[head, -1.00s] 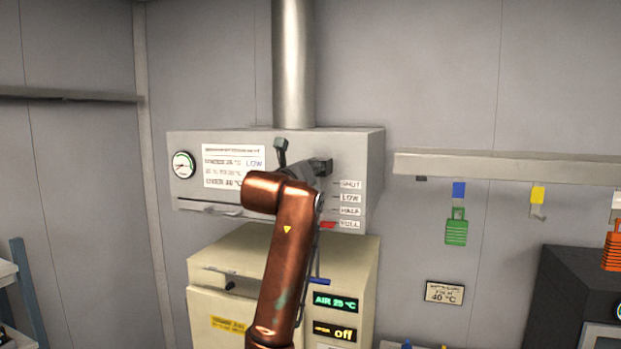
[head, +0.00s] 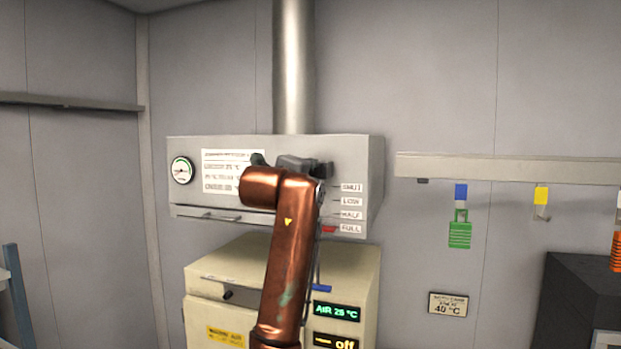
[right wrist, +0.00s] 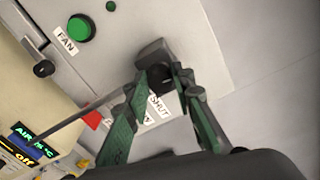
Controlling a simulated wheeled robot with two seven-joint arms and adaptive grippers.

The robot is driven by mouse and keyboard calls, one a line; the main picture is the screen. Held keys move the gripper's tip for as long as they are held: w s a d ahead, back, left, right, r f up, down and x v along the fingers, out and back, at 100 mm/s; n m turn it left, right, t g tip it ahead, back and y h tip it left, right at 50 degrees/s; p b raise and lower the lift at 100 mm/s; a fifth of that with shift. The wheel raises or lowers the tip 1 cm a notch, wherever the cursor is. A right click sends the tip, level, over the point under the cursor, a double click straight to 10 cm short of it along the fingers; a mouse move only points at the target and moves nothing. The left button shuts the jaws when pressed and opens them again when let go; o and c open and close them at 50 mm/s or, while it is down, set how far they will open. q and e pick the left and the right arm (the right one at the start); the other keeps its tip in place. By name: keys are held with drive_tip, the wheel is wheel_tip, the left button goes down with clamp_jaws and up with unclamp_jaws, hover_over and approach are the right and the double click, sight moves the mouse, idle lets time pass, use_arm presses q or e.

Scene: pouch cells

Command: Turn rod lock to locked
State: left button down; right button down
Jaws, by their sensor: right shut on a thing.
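In the right wrist view my right gripper (right wrist: 160,76) has its two green-padded fingers closed around a dark knob (right wrist: 152,52) on the grey hood face, beside the SHUT label (right wrist: 159,106). I take this knob for the rod lock; no locked or unlocked mark on it is readable. In the head view the gripper (head: 297,163) shows as dark parts at the hood front, above my copper arm, which hides most of the knob. My left gripper is not in view.
The grey hood (head: 350,155) has a gauge (head: 182,170), a scale from SHUT to FULL and a red pointer (head: 328,229) near FULL. A green FAN button (right wrist: 80,28) sits near the knob. A cream oven (head: 235,262) stands below. A rail (head: 500,168) with hanging tags is at right.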

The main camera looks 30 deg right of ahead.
drive_tip(key=shift+n, duration=0.6)
drive_tip(key=c, duration=1.7)
unclamp_jaws()
drive_tip(key=shift+o, duration=0.2)
drive_tip(key=shift+a, duration=0.15)
drive_tip(key=v, duration=1.2)
